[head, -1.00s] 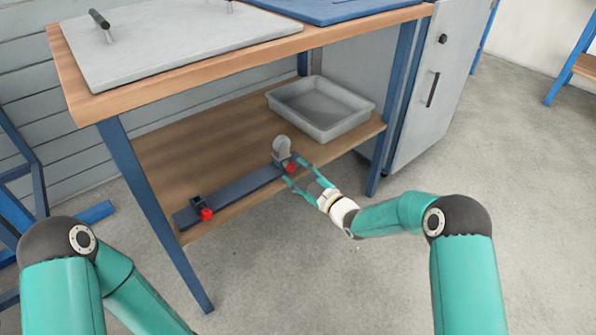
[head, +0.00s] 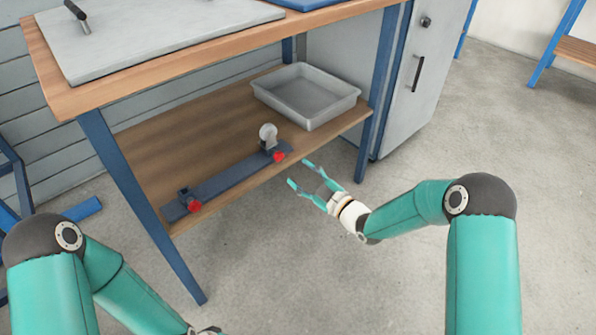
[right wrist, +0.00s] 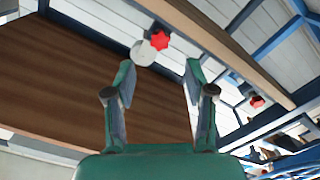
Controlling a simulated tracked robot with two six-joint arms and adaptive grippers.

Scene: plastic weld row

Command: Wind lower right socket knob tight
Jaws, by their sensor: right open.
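The right socket knob (head: 279,156) is red and sits at the right end of a dark bar (head: 232,178) on the lower shelf. A pale round piece (head: 267,131) stands beside it. My right gripper (head: 300,173) is open and empty, just off the shelf's front edge, to the right of and apart from this knob. In the right wrist view a red knob (right wrist: 160,41) with a pale disc (right wrist: 143,53) shows beyond and between the open fingertips (right wrist: 160,68). My left arm shows at the lower left; its gripper is out of frame.
Another red knob (head: 194,206) is at the bar's left end. A grey tray (head: 345,103) stands on the lower shelf (head: 150,150) behind the right end. A blue table leg (head: 367,150) and a grey cabinet (head: 425,95) are to the right. Floor in front is clear.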

